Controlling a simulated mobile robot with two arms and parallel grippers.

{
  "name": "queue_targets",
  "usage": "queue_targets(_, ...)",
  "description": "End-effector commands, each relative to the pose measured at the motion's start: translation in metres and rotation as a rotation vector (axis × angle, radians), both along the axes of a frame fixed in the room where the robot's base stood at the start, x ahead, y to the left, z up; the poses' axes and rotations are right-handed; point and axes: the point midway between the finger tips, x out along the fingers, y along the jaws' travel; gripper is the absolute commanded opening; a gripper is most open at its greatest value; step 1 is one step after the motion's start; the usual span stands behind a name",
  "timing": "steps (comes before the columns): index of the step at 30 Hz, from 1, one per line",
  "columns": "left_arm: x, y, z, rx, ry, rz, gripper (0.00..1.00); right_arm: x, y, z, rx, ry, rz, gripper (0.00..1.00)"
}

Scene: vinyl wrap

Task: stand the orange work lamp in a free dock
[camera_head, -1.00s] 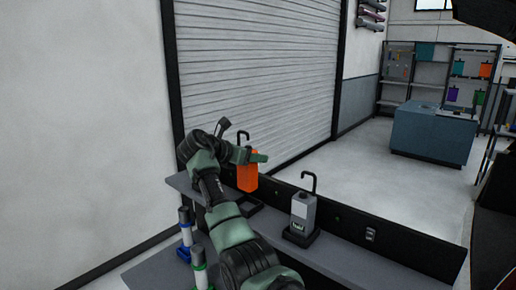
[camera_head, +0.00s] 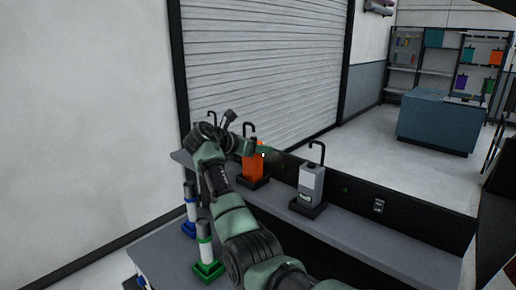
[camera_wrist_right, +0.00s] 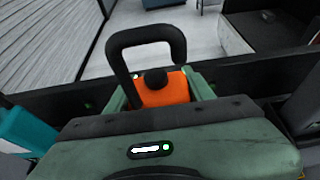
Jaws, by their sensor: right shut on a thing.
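The orange work lamp (camera_head: 254,162) has a black hook handle and stands upright in the head view. It also shows in the right wrist view (camera_wrist_right: 163,91), between the fingers. My right gripper (camera_head: 250,150) is shut on the lamp's upper body; in the wrist view, its green fingers (camera_wrist_right: 160,93) are on both sides. The lamp's lower end is at a black dock (camera_head: 254,183) on the grey shelf; I cannot tell whether it is fully seated. A grey lamp (camera_head: 312,181) stands in another dock (camera_head: 307,207) to the right. My left gripper is not in view.
A teal object (camera_wrist_right: 22,130) is at the left of the wrist view. Blue-based (camera_head: 190,212) and green-based (camera_head: 207,250) white cylinders stand on the lower surface. A black back rail (camera_head: 400,212) runs behind the shelf (camera_head: 370,240). The shelf's right part is clear.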

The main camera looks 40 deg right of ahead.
Motion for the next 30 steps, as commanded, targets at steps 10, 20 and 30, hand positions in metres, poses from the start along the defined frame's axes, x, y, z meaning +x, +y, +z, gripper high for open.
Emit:
queue_targets(10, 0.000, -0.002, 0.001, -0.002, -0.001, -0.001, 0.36, 0.000, 0.000, 0.002, -0.002, -0.001, 0.001, 0.00)
queue_targets(20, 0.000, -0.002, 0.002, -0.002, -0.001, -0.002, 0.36, 0.000, 0.000, -0.004, -0.002, -0.001, 0.000, 0.00)
queue_targets(30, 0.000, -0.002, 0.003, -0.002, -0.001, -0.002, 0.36, 0.000, 0.000, -0.009, -0.002, -0.001, 0.001, 0.66)
